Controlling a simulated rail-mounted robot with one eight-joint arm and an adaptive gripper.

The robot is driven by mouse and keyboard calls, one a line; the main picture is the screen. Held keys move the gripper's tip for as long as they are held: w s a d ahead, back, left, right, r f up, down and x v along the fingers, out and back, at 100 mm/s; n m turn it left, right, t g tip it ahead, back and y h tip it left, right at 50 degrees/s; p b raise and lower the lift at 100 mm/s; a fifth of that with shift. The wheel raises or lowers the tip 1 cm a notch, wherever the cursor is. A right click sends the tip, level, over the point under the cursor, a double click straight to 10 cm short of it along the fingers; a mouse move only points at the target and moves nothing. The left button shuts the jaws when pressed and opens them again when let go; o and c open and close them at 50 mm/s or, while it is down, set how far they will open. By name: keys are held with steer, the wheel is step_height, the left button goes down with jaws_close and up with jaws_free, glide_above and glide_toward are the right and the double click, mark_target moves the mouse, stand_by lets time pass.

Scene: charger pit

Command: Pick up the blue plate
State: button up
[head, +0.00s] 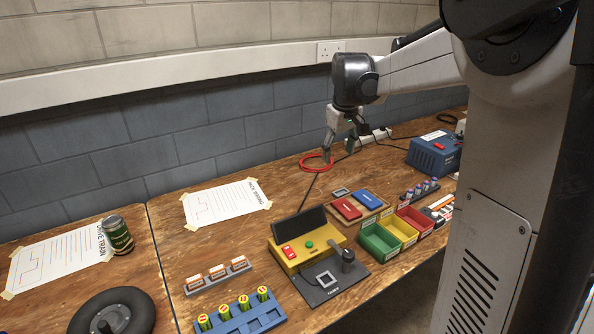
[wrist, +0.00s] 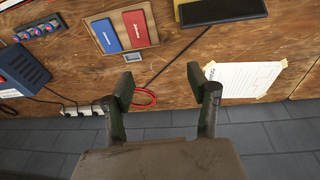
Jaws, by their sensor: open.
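The blue plate (head: 369,199) lies flat in a wooden tray (head: 386,213), beside a red plate (head: 346,208). In the wrist view the blue plate (wrist: 105,35) is at the upper left, left of the red plate (wrist: 136,29). My gripper (head: 343,146) is above the back of the bench, beyond the tray and near the wall, apart from the plates. In the wrist view my gripper (wrist: 160,88) shows two spread fingers with nothing between them. The blue plate's top is in plain view.
A red cable loop (head: 317,162) lies below my gripper. A small grey square frame (head: 340,192) is by the tray. Green, yellow and red bins (head: 380,242), a yellow device (head: 305,245) and a blue power unit (head: 434,153) stand around. A black cable (head: 310,188) crosses the bench.

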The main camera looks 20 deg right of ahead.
steer(key=w+d+f+g, duration=0.1)
steer(key=w+d+f, duration=0.35)
steer(key=d, duration=0.45)
steer(key=g, duration=0.1)
glide_toward(368, 198)
steer(key=shift+n+y, duration=0.3)
steer(key=shift+y, duration=0.1)
steer(key=f, duration=0.4)
steer(key=f+b, duration=0.1)
steer(key=f, duration=0.4)
steer(key=shift+d, duration=0.25)
steer(key=c, duration=0.9)
